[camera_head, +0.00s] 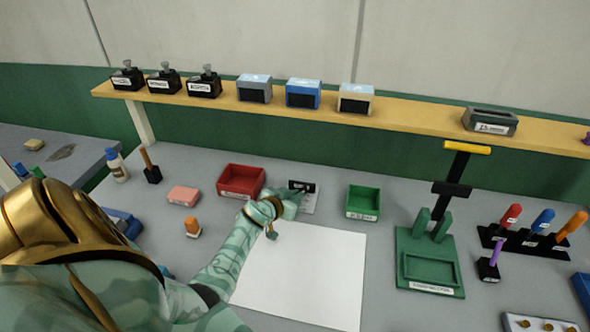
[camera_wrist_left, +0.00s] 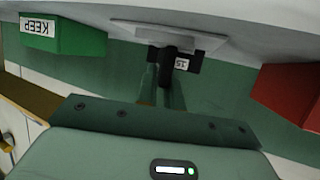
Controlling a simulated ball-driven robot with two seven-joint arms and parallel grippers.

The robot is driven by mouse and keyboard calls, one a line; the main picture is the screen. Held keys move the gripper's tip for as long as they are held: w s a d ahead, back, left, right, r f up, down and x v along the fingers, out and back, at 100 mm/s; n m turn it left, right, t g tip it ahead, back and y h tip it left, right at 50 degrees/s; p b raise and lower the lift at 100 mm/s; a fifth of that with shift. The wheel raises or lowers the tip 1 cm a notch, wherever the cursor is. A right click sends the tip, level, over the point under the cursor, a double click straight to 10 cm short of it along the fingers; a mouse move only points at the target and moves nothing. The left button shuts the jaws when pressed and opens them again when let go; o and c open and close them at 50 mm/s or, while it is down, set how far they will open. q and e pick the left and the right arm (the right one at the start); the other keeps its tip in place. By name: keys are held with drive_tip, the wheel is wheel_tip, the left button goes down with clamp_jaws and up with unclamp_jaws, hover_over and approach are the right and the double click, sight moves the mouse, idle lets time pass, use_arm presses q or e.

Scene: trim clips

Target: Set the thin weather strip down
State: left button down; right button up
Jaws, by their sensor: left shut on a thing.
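My left gripper (camera_head: 290,204) is over the back edge of the white sheet, between the red and green trays. In the left wrist view its fingers (camera_wrist_left: 164,88) are shut on a small dark piece (camera_wrist_left: 172,62), which I take as the thin weather strip; its outline is mostly hidden. A black block with a white label (camera_head: 302,185) shows just beyond the fingertips, at a pale grey plate (camera_head: 309,206). The plate also shows in the wrist view (camera_wrist_left: 205,40). I cannot tell whether the strip touches the plate or block. My right gripper is not in view.
A red tray (camera_head: 241,181) stands left of the gripper and a green tray (camera_head: 363,202) right of it. The white sheet (camera_head: 310,275) is clear. A green fixture (camera_head: 430,268) and a tool rack (camera_head: 530,243) stand to the right. A wooden shelf (camera_head: 400,113) runs behind.

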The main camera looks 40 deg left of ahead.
use_arm(q)
drive_tip(key=shift+f, duration=0.15)
drive_tip(key=c, duration=1.5)
unclamp_jaws()
drive_tip(key=shift+o, duration=0.2)
drive_tip(key=shift+s, duration=0.1)
